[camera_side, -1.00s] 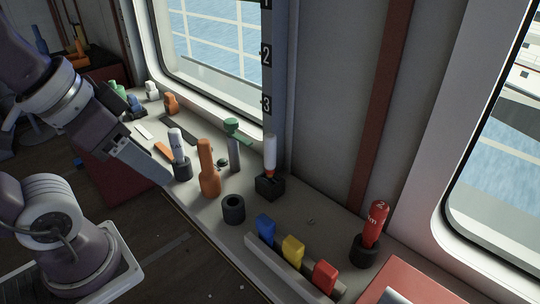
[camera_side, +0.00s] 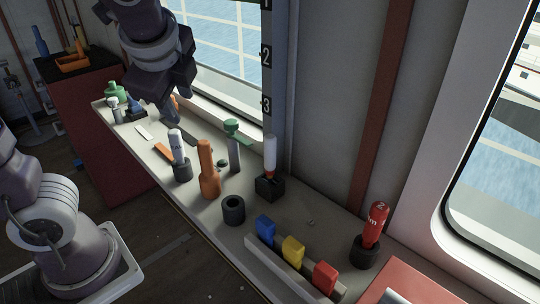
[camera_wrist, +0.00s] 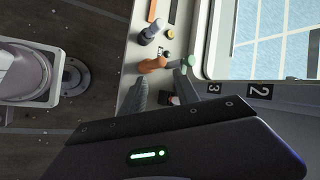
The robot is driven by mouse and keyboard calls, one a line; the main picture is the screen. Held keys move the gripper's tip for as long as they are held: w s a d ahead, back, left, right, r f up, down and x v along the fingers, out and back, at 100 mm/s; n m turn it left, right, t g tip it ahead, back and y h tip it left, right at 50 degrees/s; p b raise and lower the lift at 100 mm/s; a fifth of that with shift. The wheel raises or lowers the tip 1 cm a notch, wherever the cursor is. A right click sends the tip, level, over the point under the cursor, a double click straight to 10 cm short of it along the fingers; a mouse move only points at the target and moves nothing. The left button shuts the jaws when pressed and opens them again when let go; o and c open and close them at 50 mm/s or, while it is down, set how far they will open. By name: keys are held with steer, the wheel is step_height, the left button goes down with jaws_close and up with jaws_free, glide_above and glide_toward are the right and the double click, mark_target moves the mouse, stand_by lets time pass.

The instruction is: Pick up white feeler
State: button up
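The white feeler (camera_side: 143,132) looks like a thin flat white strip lying on the grey bench, in the far part of the side view. An orange strip (camera_side: 163,151) and a dark strip (camera_side: 182,134) lie near it. I cannot make out the white strip in the wrist view.
A white marker in a black cup (camera_side: 181,163), an orange bottle (camera_side: 208,172) and a green-topped tool (camera_side: 234,150) stand nearby. Small green (camera_side: 115,92) and blue (camera_side: 136,109) items stand at the far end. The window wall bounds the bench.

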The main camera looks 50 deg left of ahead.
steer(key=w+d+m+t+y, duration=0.2)
steer(key=w+m+y, duration=0.1)
steer(key=w+m, duration=0.45)
steer(key=m+t+y, duration=0.1)
steer(key=m+t, duration=0.2)
steer(key=m, duration=0.4)
glide_above(270, 153)
steer(key=s+d, duration=0.2)
step_height(270, 153, down, 17)
steer(key=shift+w+r, duration=0.15)
steer(key=x, duration=0.6)
steer(key=shift+w+a, duration=0.1)
steer(key=shift+w+a+f, duration=0.3)
jaws_close()
